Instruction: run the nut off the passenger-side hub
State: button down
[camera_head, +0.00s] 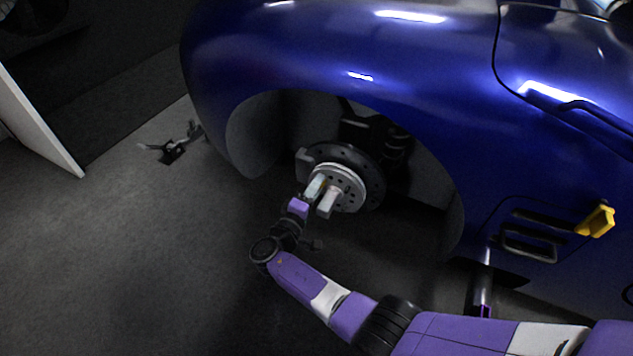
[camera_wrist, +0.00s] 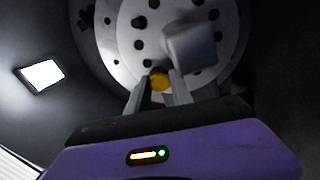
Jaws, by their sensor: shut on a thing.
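The hub (camera_head: 345,187) is a pale round face with a ring of holes, in front of a dark drilled disc inside the blue car's wheel arch. In the wrist view the hub (camera_wrist: 118,42) fills the upper part, with a blocky grey piece (camera_wrist: 190,46) in front of it. My gripper (camera_head: 318,193) reaches the hub's lower left front. In the wrist view my gripper's fingers (camera_wrist: 160,88) are close together on a small yellow-orange nut (camera_wrist: 159,78) at the hub's lower face. The fingers partly hide the nut; its threads are not visible.
The blue fender (camera_head: 300,50) arches over the hub. A yellow piece (camera_head: 597,221) sticks out from the car's side at the right. A small dark stand (camera_head: 173,150) lies on the floor at left, beside a white panel (camera_head: 40,120). The floor at lower left is clear.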

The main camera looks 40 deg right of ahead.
jog(key=n+p, duration=0.1)
jog(key=n, duration=0.3)
jog(key=shift+n, duration=0.3)
jog(key=c, duration=1.3)
grip_release()
jog(key=shift+m+b, duration=3.9)
jog(key=shift+m, duration=8.2)
